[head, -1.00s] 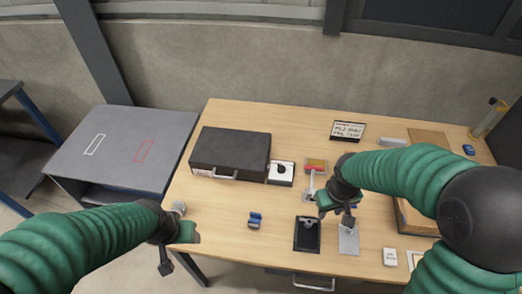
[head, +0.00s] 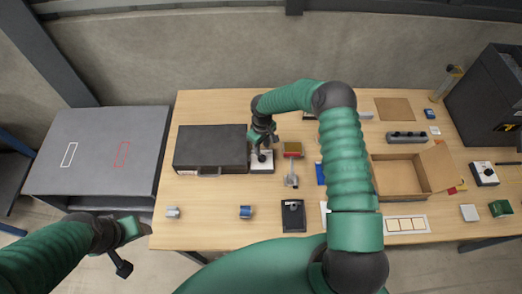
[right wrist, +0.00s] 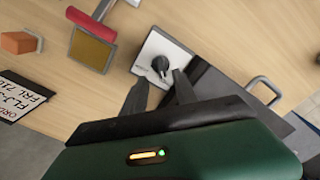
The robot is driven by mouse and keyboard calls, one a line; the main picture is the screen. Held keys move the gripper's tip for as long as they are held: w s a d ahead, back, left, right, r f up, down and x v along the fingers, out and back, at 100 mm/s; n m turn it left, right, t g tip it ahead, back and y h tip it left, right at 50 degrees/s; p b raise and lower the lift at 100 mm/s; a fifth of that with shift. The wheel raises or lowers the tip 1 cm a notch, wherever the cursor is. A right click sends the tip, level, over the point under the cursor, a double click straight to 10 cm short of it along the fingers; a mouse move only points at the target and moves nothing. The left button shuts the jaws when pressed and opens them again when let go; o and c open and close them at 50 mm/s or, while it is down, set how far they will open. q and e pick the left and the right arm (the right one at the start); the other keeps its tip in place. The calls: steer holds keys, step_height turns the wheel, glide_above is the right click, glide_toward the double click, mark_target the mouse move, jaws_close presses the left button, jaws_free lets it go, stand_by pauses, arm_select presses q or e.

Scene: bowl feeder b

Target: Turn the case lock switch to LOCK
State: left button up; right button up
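The dark case (head: 210,147) lies closed on the wooden table, its handle toward the front edge. The lock switch is a white plate (head: 262,168) with a black knob, right beside the case's right end. In the right wrist view the plate (right wrist: 148,52) and the round knob with its pointer (right wrist: 160,64) show clearly; any lettering is too small to read. My right gripper (head: 262,149) is over the switch. In the right wrist view its two fingers (right wrist: 158,92) are apart, pointing at the knob, with nothing between them. My left gripper (head: 123,250) hangs off the table's left front, its fingers unclear.
A black tray (head: 293,217) and a blue piece (head: 246,212) lie in front. An open carton (head: 396,180) is further right. A grey side table (head: 100,155) stands at the left.

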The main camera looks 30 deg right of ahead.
mark_target(262, 155)
step_height(262, 155, down, 4)
steer(key=shift+a+f+p, duration=0.1)
steer(key=shift+f+p, duration=0.15)
steer(key=shift+p, duration=0.2)
steer(key=shift+s+f, duration=0.2)
steer(key=shift+f, duration=0.1)
steer(key=shift+w, duration=0.1)
jaws_close()
